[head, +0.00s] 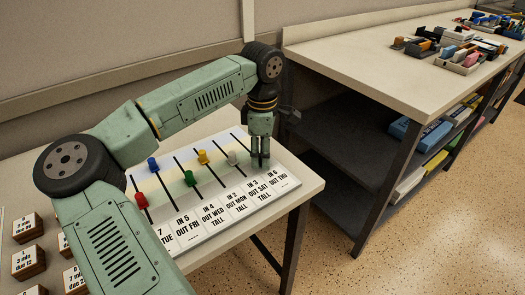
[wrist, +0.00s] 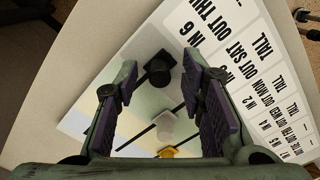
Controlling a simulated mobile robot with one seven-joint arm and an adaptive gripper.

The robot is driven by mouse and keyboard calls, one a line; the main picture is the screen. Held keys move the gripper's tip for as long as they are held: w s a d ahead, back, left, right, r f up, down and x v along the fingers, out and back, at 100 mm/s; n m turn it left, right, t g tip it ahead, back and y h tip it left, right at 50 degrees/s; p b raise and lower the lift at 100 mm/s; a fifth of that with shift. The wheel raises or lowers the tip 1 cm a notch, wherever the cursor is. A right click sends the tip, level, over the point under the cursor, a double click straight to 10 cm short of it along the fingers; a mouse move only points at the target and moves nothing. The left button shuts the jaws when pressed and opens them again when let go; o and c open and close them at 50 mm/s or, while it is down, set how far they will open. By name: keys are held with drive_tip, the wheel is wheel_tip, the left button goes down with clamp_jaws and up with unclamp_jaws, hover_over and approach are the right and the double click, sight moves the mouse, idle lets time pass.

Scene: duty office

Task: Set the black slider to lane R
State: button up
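The slider board (head: 178,245) lies on the near table with several slots and a row of printed labels along its front. The black slider (wrist: 160,68) shows in the wrist view, a dark knob on its slot at the end beside the "IN 6 / OUT THU" label (wrist: 200,30). My gripper (head: 260,158) points down over the right end of the board and hides the black slider in the head view. In the wrist view my gripper (wrist: 162,80) is open, with the black slider between the two fingers near their tips and a gap on each side. No label reading R is legible.
On the board stand red (head: 141,200), blue (head: 153,163), green (head: 190,179), yellow (head: 203,157) and white (head: 232,159) sliders. Labelled wooden blocks (head: 28,262) sit at the left. A shelved bench (head: 375,70) with trays stands at the right.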

drive_tip(key=shift+c, duration=0.5)
clamp_jaws()
idle(0.5)
